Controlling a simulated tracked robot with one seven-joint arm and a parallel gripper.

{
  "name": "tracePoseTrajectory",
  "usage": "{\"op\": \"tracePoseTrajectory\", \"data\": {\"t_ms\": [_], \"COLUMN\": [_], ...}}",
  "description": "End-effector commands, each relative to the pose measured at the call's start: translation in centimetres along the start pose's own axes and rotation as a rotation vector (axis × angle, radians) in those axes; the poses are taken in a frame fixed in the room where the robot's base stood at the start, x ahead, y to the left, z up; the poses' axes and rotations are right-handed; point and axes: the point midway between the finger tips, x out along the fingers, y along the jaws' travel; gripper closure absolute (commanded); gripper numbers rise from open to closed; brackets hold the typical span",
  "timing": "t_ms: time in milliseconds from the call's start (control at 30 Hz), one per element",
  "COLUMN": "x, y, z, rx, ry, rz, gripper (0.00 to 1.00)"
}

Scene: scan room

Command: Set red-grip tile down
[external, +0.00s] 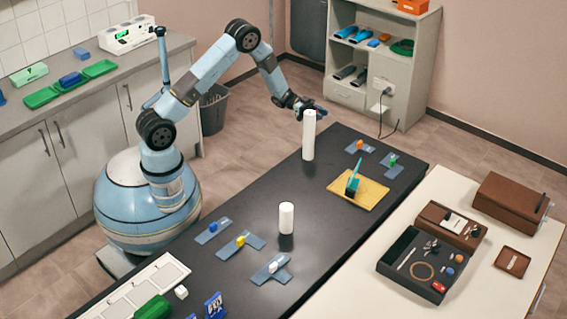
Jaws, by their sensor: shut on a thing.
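My gripper (304,107) is at the top of a tall white cylinder (308,140) on the black table. It is shut on a small dark blue-grey piece (319,110), which looks like a tile at the cylinder's top.
A shorter white cylinder (286,218) stands mid-table. A yellow board (370,196) with a teal-handled tool (354,177) lies to the right. A white panelled tray (140,291) and a green block (153,308) are at the near left. The table between the two cylinders is clear.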

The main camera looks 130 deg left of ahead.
Motion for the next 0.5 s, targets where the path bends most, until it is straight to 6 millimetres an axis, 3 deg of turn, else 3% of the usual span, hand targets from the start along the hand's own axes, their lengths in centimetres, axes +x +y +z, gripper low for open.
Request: {"op": "tracePoseTrajectory", "data": {"t_ms": [100,267,500], "x": [4.7,10.2,17.5], "y": [0.6,1.8,5.3], "z": [-4.2,-9.4,-17.6], "rx": [0.004,0.001,-0.003], "ry": [0.003,0.004,0.004], "rz": [-0.023,-0.066,-0.131], "gripper": [0.96,0.96,0.96]}}
